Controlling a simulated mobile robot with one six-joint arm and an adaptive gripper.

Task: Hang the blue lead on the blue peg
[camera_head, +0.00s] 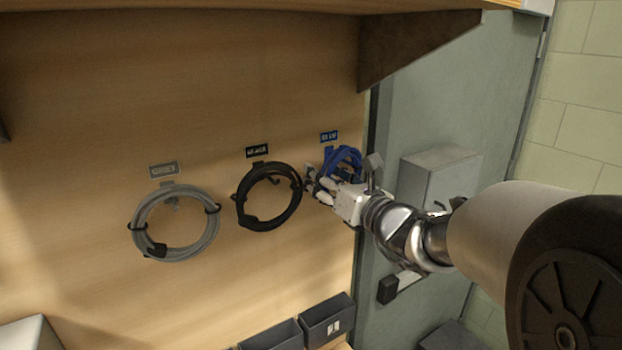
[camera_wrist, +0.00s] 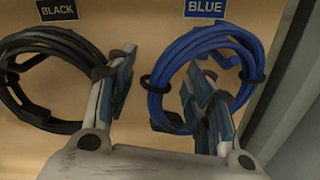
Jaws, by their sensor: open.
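The blue lead (camera_head: 347,154) is a coil against the wooden board, below the blue label. In the wrist view the coil (camera_wrist: 178,48) stands upright with dark ties around it. My gripper (camera_head: 319,184) is open at the coil's lower left. In the wrist view its fingers (camera_wrist: 158,68) are spread, with the coil's left side between them. The left finger is outside the loop; the right finger overlaps the loop's middle. I cannot tell whether either touches the lead.
A black coil (camera_head: 242,203) hangs just left of my gripper; my left finger overlaps its edge in the wrist view. A grey coil (camera_head: 139,224) hangs farther left. Dark bins (camera_head: 328,318) stand below. A shelf bracket (camera_head: 405,40) and grey box (camera_head: 433,178) are on the right.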

